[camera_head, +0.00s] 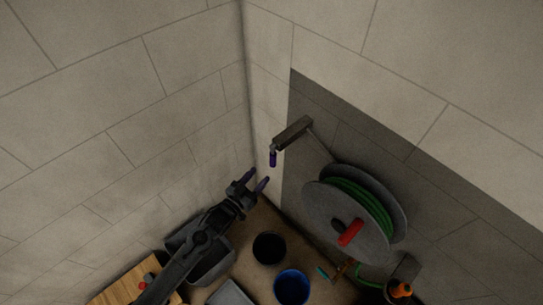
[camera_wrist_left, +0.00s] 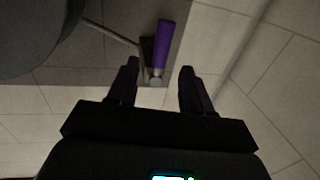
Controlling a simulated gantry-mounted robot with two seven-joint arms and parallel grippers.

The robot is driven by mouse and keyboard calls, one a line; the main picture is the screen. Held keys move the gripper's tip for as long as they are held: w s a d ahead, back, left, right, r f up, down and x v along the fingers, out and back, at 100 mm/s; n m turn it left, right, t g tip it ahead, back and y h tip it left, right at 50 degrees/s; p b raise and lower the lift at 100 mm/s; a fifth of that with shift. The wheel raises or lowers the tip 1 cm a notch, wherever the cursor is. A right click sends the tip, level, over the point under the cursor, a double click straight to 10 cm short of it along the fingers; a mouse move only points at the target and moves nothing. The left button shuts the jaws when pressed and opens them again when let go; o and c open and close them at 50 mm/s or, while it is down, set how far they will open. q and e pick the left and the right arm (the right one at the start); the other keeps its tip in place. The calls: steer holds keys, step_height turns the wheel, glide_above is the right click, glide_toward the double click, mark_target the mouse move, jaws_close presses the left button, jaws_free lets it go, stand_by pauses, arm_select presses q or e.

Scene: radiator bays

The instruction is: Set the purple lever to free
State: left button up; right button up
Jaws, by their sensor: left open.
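The purple lever (camera_head: 273,158) hangs down from the end of a grey bracket (camera_head: 293,132) on the wall, above and left of the hose reel. My left gripper (camera_head: 257,178) is open below and a little left of the lever, with its fingers pointing up toward it and apart from it. In the left wrist view the purple lever (camera_wrist_left: 163,45) shows beyond the gap between the open fingers (camera_wrist_left: 160,85), slightly tilted. Nothing is between the fingers. No marking for the free position can be made out. My right gripper is not in view.
The hose reel (camera_head: 318,213) with green hose and a red handle (camera_head: 350,232) is to the right. Below stand a black bucket (camera_head: 269,248), a blue bucket (camera_head: 291,287) and a grey bin (camera_head: 212,262). A wooden surface (camera_head: 122,290) is at bottom left. The walls meet behind my gripper.

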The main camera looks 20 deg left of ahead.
mark_target(271, 162)
arm_select(q)
steer(key=x, duration=0.9)
steer(key=shift+w+b, duration=0.3)
steer(key=shift+w, duration=0.15)
jaws_close()
